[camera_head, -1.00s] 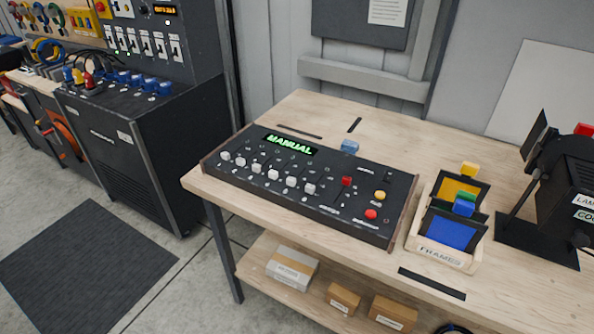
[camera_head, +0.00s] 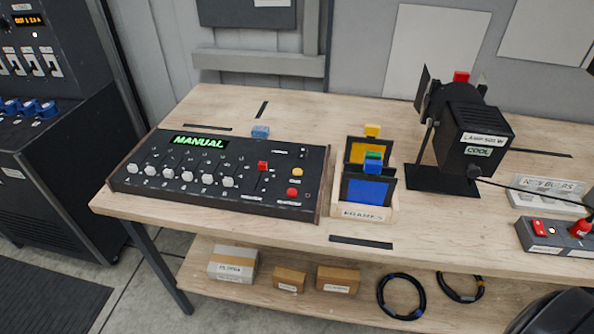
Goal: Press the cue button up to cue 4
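The black control console (camera_head: 240,202) sits on the left part of the wooden bench. Its green display (camera_head: 200,142) reads MANUAL; no cue number is legible there. A row of several white faders (camera_head: 187,176) runs along its front, with one red fader (camera_head: 263,166) to their right. A yellow button (camera_head: 297,172) and a red button (camera_head: 292,192) are at its right end. Their labels are too small to read, so I cannot tell which is the cue button.
The bench (camera_head: 460,222) also holds a rack of coloured frames (camera_head: 362,213), a black lamp (camera_head: 475,135) marked COOL, and a switch box (camera_head: 555,236) at right. Boxes (camera_head: 233,262) and cables (camera_head: 400,296) lie on the lower shelf. A black cabinet (camera_head: 60,185) stands at left.

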